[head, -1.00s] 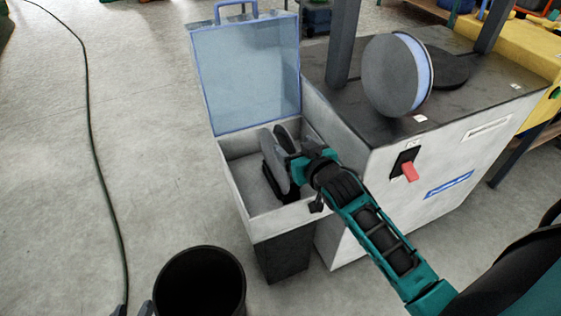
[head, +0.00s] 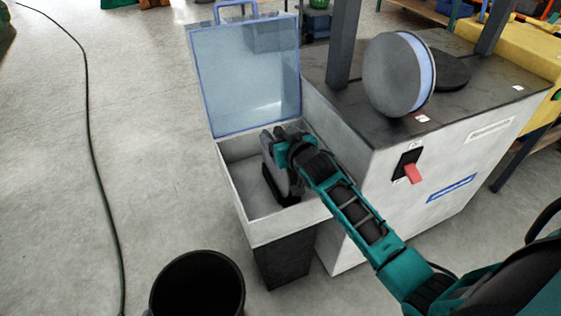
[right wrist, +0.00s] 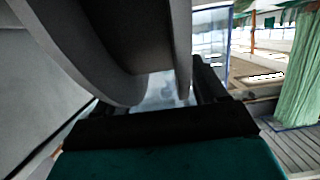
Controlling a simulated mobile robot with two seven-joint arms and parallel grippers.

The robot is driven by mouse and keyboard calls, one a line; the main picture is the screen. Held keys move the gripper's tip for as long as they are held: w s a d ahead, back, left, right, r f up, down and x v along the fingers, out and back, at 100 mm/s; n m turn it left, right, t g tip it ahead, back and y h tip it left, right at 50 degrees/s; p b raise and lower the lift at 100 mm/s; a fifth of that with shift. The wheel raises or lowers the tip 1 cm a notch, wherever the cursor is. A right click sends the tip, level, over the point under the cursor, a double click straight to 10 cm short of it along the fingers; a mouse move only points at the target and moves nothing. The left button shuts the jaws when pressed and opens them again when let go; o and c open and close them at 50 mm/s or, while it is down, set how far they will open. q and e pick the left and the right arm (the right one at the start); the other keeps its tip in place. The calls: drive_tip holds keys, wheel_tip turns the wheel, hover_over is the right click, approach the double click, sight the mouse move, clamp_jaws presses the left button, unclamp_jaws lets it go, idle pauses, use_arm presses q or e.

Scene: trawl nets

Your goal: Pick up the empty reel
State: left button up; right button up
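A grey two-flanged reel (head: 296,181) stands in the open light-grey bin (head: 236,192), in a dark cradle, partly hidden by my gripper. My right gripper (head: 280,140) is at the top of this reel, reaching into the bin from the right. In the right wrist view the reel (right wrist: 125,45) fills the upper left and middle, close to the camera. The black fingers of the right gripper (right wrist: 155,95) are spread, one at each side of it; whether they touch it is unclear.
The bin's bluish clear lid (head: 248,75) stands raised behind it. A white machine (head: 450,165) with a red switch (head: 413,174) is close on the right, with a large reel (head: 392,75) on top. A black bucket (head: 198,285) stands in front. The floor at left is clear except for a cable (head: 92,150).

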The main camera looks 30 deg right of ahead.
clamp_jaws()
idle(0.5)
drive_tip(key=shift+r, duration=0.15)
